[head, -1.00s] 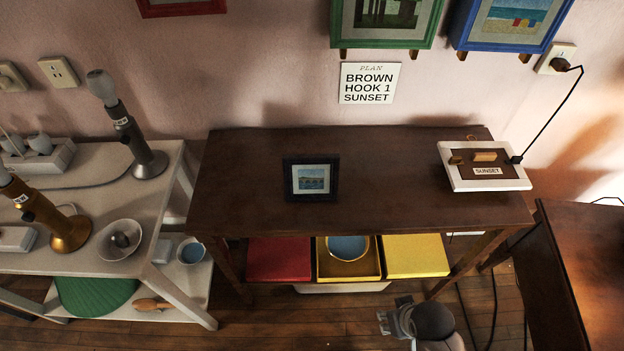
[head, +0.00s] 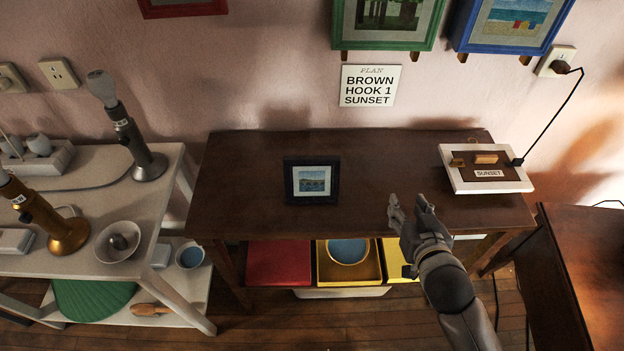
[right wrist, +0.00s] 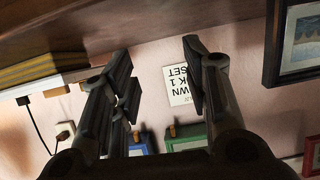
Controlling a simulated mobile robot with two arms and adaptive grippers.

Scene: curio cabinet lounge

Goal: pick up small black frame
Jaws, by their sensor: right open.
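The small black frame (head: 311,182) stands on the dark brown wooden table (head: 400,155), left of its middle, with a small landscape picture in it. In the right wrist view, which is upside down, the black frame (right wrist: 303,38) shows at the upper right, cut off by the edge. My right gripper (head: 408,203) is open and empty over the table's front edge, to the right of the frame and apart from it. Its two fingers (right wrist: 157,50) stand spread in the right wrist view, with nothing between them. My left gripper is not in view.
A white-edged panel labelled SUNSET (head: 510,187) lies at the table's right end, with a cable to the wall outlet (head: 555,61). A wall sign (head: 370,86) reads "BROWN HOOK 1 SUNSET". A white shelf with lamps (head: 70,170) stands left. Tabletop between frame and panel is clear.

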